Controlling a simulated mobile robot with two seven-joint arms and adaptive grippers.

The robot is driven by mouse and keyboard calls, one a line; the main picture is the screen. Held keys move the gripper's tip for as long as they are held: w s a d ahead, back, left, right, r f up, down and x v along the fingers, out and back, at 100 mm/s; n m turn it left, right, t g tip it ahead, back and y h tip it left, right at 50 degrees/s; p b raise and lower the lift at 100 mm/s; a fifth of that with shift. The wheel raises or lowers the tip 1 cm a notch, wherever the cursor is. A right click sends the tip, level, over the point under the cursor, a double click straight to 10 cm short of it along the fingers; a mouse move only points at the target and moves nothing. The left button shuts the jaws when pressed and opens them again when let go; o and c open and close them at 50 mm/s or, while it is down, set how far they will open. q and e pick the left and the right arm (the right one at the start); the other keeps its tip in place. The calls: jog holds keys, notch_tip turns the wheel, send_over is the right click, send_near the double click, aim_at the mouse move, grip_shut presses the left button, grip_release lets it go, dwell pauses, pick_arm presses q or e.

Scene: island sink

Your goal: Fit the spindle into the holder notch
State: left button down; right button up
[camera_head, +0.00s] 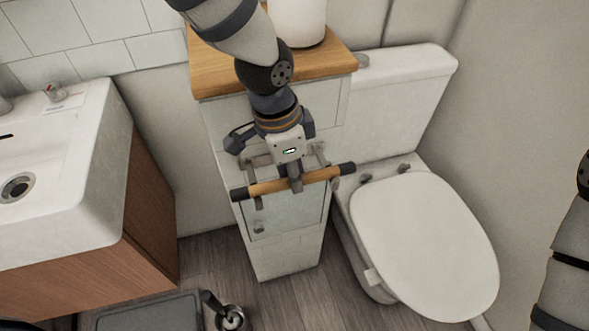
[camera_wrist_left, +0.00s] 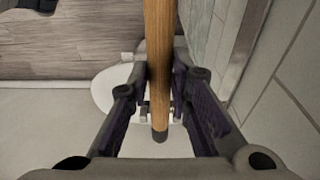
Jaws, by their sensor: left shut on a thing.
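The spindle (camera_head: 265,187) is a wooden rod with dark ends. It lies nearly level across the front of the narrow white cabinet, its right end a little higher in the picture. My left gripper (camera_head: 295,183) is shut on the spindle near its middle. In the left wrist view the spindle (camera_wrist_left: 158,60) runs between the fingers. The holder (camera_head: 320,153) shows as grey metal arms on the cabinet front, behind the spindle. The gripper partly covers the holder, and I cannot tell whether spindle and notch touch. My right gripper is out of view.
The toilet (camera_head: 425,240) stands close on the right, its lid shut. A white sink (camera_head: 60,190) on a wooden cabinet is at left. A white roll (camera_head: 298,20) stands on the wooden top (camera_head: 215,72). A grey bin (camera_head: 150,315) is at bottom left.

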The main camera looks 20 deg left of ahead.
aim_at(283, 180)
pick_arm(q)
jog(key=shift+r, duration=0.15)
jog(key=shift+f, duration=0.25)
jog(key=c, duration=1.5)
grip_release()
jog(key=shift+o, duration=0.2)
notch_tip(283, 180, up, 12)
jog(key=s+a+p, duration=0.1)
jog(key=shift+a+r, duration=0.2)
jog(key=shift+a, duration=0.1)
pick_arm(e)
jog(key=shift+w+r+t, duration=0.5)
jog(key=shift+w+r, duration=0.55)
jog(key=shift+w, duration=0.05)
pick_arm(q)
jog(key=shift+f, duration=0.1)
